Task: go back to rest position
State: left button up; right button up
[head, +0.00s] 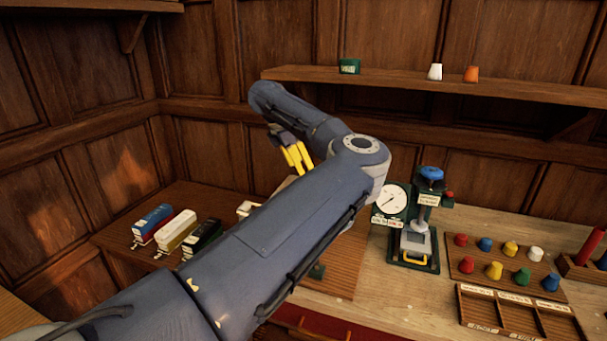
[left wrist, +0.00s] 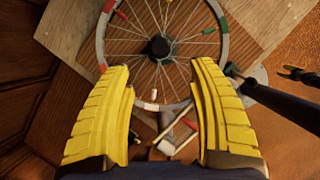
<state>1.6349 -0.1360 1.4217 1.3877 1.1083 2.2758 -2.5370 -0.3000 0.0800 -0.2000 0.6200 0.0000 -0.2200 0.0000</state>
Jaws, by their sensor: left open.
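My left arm crosses the head view from the lower left and bends back at a joint near the middle. My left gripper (head: 297,157) has yellow fingers and hangs above the bench on the left of that joint. In the left wrist view the two yellow fingers (left wrist: 163,65) stand wide apart with nothing between them. Below them is a spoked wheel (left wrist: 106,40) with coloured marks on its rim and a dark hub. In the head view my left arm covers most of the place behind it. My right gripper shows in neither view.
A dial gauge (head: 391,203) and a small press (head: 429,200) stand right of my arm. Several coloured knobs sit on a wooden board (head: 476,254), with a compartment tray (head: 513,318) in front. Three small blocks, one blue (head: 153,222), lie left. A shelf (head: 400,82) runs behind.

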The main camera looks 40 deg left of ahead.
pick_arm(q)
jog(key=shift+s+a+r, duration=0.1)
jog(key=shift+r, duration=0.25)
